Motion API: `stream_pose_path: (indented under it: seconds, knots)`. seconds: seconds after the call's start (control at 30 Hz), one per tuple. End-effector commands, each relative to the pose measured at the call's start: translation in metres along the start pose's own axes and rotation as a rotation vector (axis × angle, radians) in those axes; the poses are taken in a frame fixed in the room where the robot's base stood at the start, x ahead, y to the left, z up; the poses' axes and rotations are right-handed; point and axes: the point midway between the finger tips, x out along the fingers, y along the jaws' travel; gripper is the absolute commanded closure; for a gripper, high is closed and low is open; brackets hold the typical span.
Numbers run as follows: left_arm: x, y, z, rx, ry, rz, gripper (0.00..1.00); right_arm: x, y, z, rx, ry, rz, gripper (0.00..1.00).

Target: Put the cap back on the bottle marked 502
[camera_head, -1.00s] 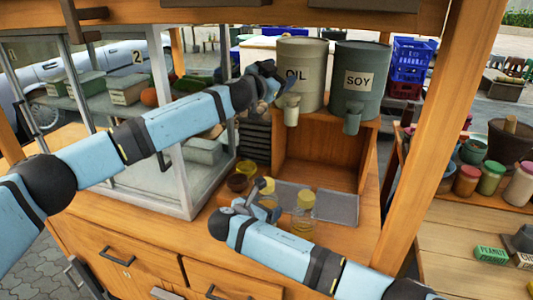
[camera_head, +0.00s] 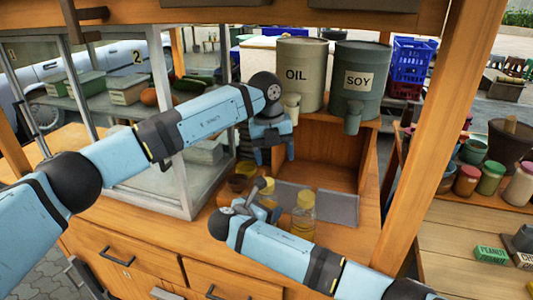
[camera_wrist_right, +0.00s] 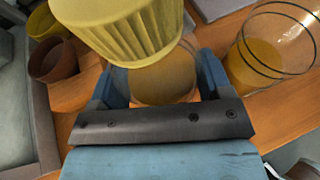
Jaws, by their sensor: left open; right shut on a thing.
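A yellow ribbed cap (camera_head: 266,186) is above the bottle in my right gripper (camera_head: 264,212). In the right wrist view the cap (camera_wrist_right: 130,28) fills the top, and the amber bottle (camera_wrist_right: 160,84) is between the fingers below it. Whether the cap is seated cannot be told. No 502 mark is readable. My left gripper (camera_head: 275,156) is open and empty, pointing down above and behind the held bottle.
Brown bowls (camera_head: 238,183) stand left of the bottles, beside the glass case (camera_head: 180,185). A grey tray (camera_head: 337,207) lies right. The OIL drum (camera_head: 300,75) and SOY drum (camera_head: 360,85) stand on the wooden shelf behind. A wooden post (camera_head: 430,130) rises at right.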

Motion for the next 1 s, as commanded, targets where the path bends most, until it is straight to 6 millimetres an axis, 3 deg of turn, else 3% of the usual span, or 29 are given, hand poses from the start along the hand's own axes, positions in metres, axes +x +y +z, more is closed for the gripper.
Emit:
stream_pose_path:
  seconds: [0.2, 0.57, 1.0]
  knots:
    - [-0.002, 0.018, 0.002, -0.011, -0.028, 0.137, 0.31, 0.000, 0.000, 0.000, 0.000, 0.000, 0.000, 0.94]
    - [-0.001, 0.019, 0.003, -0.011, -0.028, 0.142, 0.31, 0.000, 0.000, 0.000, 0.000, 0.000, 0.000, 0.94]
    - [0.057, 0.027, 0.004, -0.011, -0.026, 0.141, 0.31, 0.000, 0.000, 0.000, 0.000, 0.000, 0.000, 0.94]
